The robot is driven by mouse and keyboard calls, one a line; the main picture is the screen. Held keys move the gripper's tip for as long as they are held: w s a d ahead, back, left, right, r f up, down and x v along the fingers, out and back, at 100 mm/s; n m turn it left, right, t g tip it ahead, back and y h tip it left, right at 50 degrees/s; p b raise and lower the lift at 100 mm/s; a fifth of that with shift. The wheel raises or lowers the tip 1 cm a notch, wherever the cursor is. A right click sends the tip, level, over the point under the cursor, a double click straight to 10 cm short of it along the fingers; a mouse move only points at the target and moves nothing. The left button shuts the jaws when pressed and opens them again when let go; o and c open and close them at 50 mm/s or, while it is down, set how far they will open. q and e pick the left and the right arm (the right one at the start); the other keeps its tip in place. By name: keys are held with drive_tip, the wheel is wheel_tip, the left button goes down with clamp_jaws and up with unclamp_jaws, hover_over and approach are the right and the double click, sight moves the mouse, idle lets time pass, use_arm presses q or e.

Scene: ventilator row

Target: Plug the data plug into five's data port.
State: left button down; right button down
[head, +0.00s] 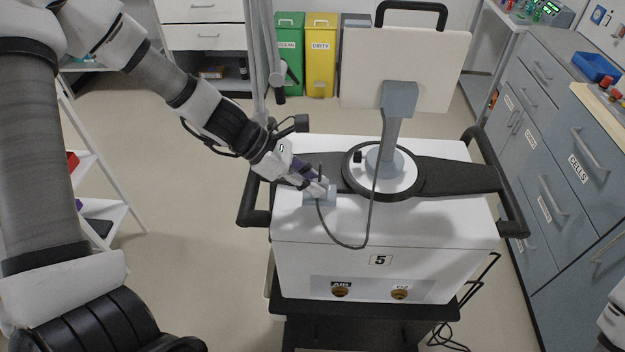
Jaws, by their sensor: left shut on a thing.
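Ventilator five (385,225) is a white cart-mounted unit with a "5" label on its near face. My left gripper (318,188) is shut on the data plug at the left of its top, beside a small light-blue block (312,201). The plug itself is mostly hidden by the fingers. A dark cable (350,246) hangs from the gripper in a loop and runs up to the screen post. I cannot make out the data port or whether the plug is in contact with the block. My right gripper is out of view.
The pale screen panel (430,60) stands on a grey post (394,130) at the back. Black handles (253,200) flank the unit. Drawers (560,180) line the right; green (290,60) and yellow (320,60) bins stand behind.

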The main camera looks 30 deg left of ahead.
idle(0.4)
use_arm(q)
drive_tip(key=c, duration=1)
unclamp_jaws()
drive_tip(key=shift+c, duration=0.2)
wheel_tip(320, 180, up, 10)
